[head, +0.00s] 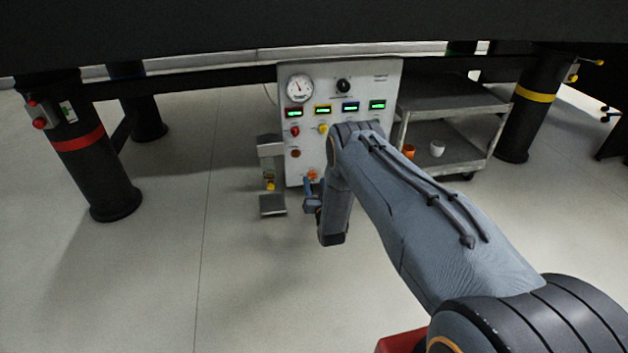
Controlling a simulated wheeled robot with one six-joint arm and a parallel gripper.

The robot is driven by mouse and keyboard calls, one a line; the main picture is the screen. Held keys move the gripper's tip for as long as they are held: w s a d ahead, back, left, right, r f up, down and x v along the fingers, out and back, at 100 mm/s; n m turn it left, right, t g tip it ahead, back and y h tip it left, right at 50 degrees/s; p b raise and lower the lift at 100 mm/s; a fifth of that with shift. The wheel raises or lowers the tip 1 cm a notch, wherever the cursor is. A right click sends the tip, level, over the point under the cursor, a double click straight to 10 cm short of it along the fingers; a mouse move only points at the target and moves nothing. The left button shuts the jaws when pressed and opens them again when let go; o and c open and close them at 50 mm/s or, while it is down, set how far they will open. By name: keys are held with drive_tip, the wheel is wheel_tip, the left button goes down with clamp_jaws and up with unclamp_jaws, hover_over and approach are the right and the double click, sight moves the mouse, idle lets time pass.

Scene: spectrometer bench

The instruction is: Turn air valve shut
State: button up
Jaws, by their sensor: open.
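A light grey control panel (312,160) stands upright under the dark overhead structure. Near its bottom are a small orange fitting (312,175) and a narrow blue piece (308,186), which may be the air valve and its handle; they are too small to be sure. My arm reaches from the lower right and bends down in front of the panel. My gripper (312,204) shows small at the arm's far end, just below the blue piece and partly hidden by my wrist. It is open, and I see nothing held. Whether it touches the blue piece cannot be told.
The panel carries a round gauge (299,88), a black knob (343,86) and several lit displays. A grey stand (271,150) is to its left, a grey cart (440,100) with a white cup (437,149) to its right. Dark legs (100,175) flank clear floor (150,270).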

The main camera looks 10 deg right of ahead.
drive_tip(key=shift+s+p, duration=1)
drive_tip(key=shift+s, duration=1.75)
